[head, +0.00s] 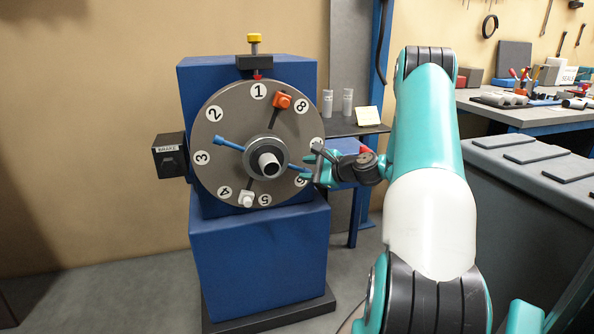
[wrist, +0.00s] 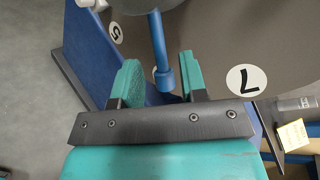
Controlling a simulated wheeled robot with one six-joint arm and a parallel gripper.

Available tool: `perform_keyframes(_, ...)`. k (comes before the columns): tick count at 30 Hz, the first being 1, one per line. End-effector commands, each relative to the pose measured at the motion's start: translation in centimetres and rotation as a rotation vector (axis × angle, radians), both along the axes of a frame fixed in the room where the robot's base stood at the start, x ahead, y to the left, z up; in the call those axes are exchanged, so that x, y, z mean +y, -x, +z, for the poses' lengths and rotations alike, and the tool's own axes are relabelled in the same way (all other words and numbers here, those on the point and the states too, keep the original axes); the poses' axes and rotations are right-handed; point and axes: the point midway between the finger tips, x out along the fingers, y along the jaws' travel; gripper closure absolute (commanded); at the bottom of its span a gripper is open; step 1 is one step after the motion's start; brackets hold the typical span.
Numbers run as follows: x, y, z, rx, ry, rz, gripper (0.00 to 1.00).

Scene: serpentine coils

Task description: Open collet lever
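A blue machine carries a round grey dial (head: 228,115) with numbers around its rim. A central hub (head: 268,163) bears several radial levers: a blue one (head: 228,144) towards 3, an orange-tipped one (head: 283,101) near 8, a white-tipped one (head: 247,199) near 5 and another blue one (head: 294,168) towards 6. I see no label naming the collet lever. My gripper (head: 306,169) is at the dial's right edge. In the wrist view its open teal fingers (wrist: 162,84) stand either side of a blue lever's knobbed end (wrist: 164,78), with gaps showing on both sides.
A box marked BRAKE (head: 170,156) juts from the machine's left side. A yellow knob (head: 254,38) stands on top. A small shelf (head: 345,129) with cups is behind my gripper. A workbench (head: 530,112) and grey cabinet (head: 530,190) stand right. Floor at left is clear.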

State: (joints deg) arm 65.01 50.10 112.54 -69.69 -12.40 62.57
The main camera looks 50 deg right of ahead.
Motion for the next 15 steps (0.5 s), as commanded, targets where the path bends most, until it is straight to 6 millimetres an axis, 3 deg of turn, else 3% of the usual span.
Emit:
perform_keyframes(6,0.4,-3.1,-0.9,0.001,0.001,0.001,0.61)
perform_keyframes(15,0.5,-4.0,-1.1,0.0,-0.001,-0.002,0.61)
